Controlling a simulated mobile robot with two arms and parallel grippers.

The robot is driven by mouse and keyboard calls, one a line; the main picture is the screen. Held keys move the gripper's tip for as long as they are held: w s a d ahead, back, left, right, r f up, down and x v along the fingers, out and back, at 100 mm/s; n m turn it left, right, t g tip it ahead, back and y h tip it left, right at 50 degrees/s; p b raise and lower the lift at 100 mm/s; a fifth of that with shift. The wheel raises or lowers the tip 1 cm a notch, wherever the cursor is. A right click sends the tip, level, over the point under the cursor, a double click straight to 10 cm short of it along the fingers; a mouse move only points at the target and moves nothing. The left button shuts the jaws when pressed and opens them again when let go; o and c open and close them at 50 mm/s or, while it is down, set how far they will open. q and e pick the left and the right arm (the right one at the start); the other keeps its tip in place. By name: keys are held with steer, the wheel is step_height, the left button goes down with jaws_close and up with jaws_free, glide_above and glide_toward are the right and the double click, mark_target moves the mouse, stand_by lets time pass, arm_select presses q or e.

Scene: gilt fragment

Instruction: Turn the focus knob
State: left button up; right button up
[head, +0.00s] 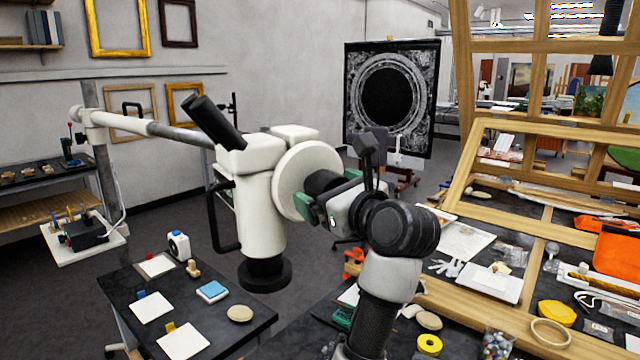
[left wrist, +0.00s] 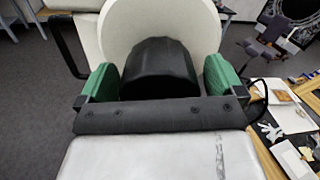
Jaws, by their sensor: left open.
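The black focus knob (head: 321,183) sticks out from a round cream disc (head: 296,180) on the side of the white microscope head (head: 258,195). In the left wrist view the knob (left wrist: 160,72) fills the space between my green finger pads. My left gripper (head: 327,190) is open, with one pad on each side of the knob. In the left wrist view a narrow gap shows between the knob and each pad of the gripper (left wrist: 162,80). The knob's lower part is hidden behind the gripper's dark front edge. My right gripper is not in view.
The microscope hangs from a white boom arm (head: 150,127) above a dark table (head: 225,335) with sample cards and small blocks. A wooden frame (head: 455,215) and a cluttered worktable stand at the right. A black panel with a ring (head: 390,65) stands behind.

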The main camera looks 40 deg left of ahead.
arm_select(q)
steer(key=shift+r, duration=0.1)
steer(key=shift+c, duration=0.3)
steer(key=c, duration=0.9)
steer(key=shift+o, duration=0.2)
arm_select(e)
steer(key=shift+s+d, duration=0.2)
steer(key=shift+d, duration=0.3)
arm_select(q)
steer(key=m, duration=0.2)
steer(key=shift+m, duration=0.4)
steer(key=shift+m+p, duration=0.45)
steer(key=shift+m, duration=0.85)
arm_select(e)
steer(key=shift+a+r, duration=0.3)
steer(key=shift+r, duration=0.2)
arm_select(q)
steer(key=shift+m, duration=0.3)
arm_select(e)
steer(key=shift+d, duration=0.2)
